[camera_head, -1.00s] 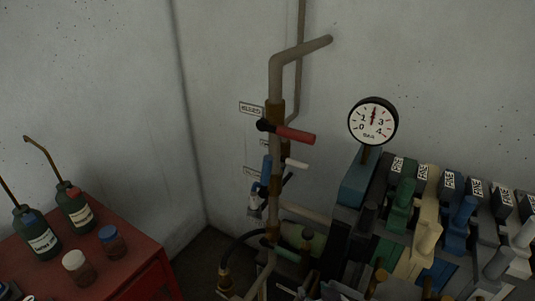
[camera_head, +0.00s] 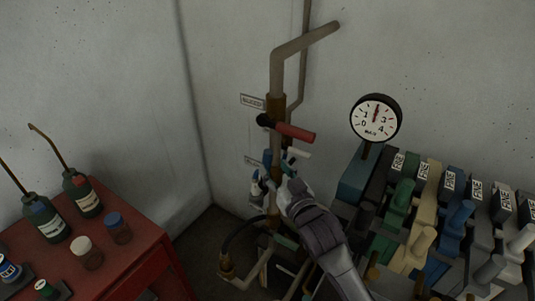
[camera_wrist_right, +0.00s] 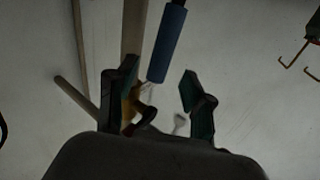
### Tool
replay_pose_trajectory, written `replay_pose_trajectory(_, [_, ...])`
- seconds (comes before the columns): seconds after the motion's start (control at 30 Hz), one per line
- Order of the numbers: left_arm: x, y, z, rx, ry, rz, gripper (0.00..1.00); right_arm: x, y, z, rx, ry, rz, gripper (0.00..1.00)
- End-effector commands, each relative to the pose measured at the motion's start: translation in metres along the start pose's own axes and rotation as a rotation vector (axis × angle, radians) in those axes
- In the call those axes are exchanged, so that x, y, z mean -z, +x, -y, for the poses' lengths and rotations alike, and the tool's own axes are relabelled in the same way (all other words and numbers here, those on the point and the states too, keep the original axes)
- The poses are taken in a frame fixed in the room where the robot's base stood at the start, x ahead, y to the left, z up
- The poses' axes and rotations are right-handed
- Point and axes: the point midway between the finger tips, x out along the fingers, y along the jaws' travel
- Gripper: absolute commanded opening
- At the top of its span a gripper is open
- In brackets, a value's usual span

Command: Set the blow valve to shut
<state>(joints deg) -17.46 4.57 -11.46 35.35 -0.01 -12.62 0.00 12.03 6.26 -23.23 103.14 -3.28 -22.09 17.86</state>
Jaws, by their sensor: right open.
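The valve pipe (camera_head: 276,85) stands by the wall corner with several lever valves. Its top lever, with a red grip (camera_head: 296,132), sticks out to the right beside the upper label (camera_head: 252,101). A white-grip lever (camera_head: 299,152) is just below. My right gripper (camera_head: 284,175) is at the lower valves and partly covers them; I cannot tell from the labels which is the blow valve. In the right wrist view my gripper (camera_wrist_right: 160,88) is open, with a blue lever grip (camera_wrist_right: 167,42) ahead of and between its fingers, seemingly not clamped. My left gripper is not in view.
A pressure gauge (camera_head: 376,118) stands to the right, above a bank of coloured levers with tags (camera_head: 448,183). A red cabinet (camera_head: 135,230) with oil cans (camera_head: 80,195) and jars (camera_head: 118,228) is at left. Bare wall lies between cabinet and pipe.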

Motion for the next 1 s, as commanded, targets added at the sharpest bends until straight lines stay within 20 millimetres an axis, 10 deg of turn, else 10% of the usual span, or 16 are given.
replay_pose_trajectory(0.3, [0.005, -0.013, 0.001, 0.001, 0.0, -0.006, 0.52, 0.001, 0.046, 0.0, 0.0, 0.001, 0.001, 0.52])
replay_pose_trajectory(0.7, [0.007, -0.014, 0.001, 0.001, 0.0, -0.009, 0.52, -0.001, 0.052, 0.0, 0.0, 0.001, 0.001, 0.52])
replay_pose_trajectory(1.0, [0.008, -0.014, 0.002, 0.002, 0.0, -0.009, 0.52, -0.001, 0.052, 0.0, 0.0, 0.0, 0.001, 0.02])
